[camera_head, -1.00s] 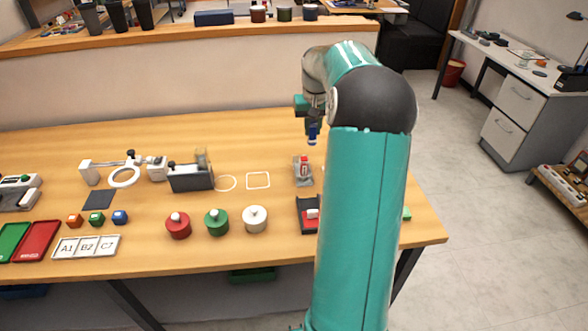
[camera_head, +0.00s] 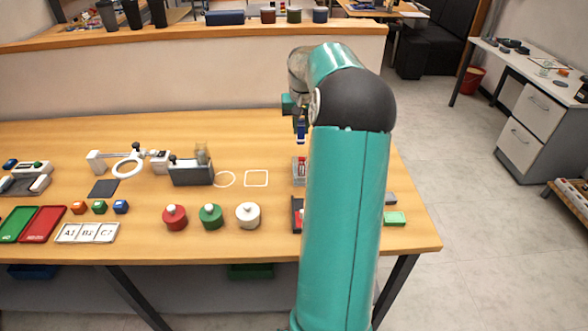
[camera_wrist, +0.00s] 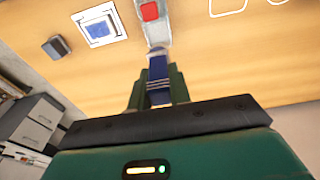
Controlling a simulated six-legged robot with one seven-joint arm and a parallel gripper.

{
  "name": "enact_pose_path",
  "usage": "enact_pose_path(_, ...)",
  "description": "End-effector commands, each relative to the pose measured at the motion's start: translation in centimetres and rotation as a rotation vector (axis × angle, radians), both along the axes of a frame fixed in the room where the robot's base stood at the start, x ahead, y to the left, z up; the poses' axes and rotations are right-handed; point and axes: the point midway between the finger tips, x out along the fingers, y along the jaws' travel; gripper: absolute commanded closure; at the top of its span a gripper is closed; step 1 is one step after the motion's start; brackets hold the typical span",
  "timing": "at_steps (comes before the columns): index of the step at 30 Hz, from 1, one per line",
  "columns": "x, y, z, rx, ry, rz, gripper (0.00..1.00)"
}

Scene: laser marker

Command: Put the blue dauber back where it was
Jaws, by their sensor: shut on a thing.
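The blue dauber (camera_wrist: 157,78) is between the fingers of my gripper (camera_wrist: 157,92), which is shut on it, in the wrist view. In the head view the dauber (camera_head: 301,131) hangs under my gripper (camera_head: 301,122), above the table. A small grey, see-through holder (camera_head: 298,172) with a red dauber (camera_head: 301,166) stands below it, partly hidden by my arm. In the wrist view the holder (camera_wrist: 157,34) and the red dauber (camera_wrist: 150,11) lie just beyond the blue dauber's tip. The blue dauber looks apart from the holder, but the exact gap cannot be told.
Red, green and white knobbed pots (camera_head: 248,215) stand left of the holder. A white square outline (camera_head: 257,178) marks clear table. A blue-and-white square pad (camera_wrist: 100,27) and a dark grey block (camera_wrist: 56,47) lie near the holder in the wrist view. A green block (camera_head: 395,218) sits near the right edge.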

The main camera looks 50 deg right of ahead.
Motion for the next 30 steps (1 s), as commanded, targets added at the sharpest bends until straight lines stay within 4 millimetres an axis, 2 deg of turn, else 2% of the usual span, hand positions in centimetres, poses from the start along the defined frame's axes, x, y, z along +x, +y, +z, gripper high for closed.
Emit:
enact_pose_path(5, -0.4, -0.4, -0.5, 0.003, 0.001, -0.015, 1.00)
enact_pose_path(12, -0.6, -0.6, -4.8, 0.004, 0.002, -0.020, 1.00)
enact_pose_path(20, -0.6, -0.5, -7.4, 0.003, 0.001, -0.018, 1.00)
enact_pose_path(24, -0.6, -0.5, -9.5, 0.004, 0.002, -0.017, 1.00)
enact_pose_path(30, -0.5, -0.5, -10.1, 0.000, 0.000, -0.015, 1.00)
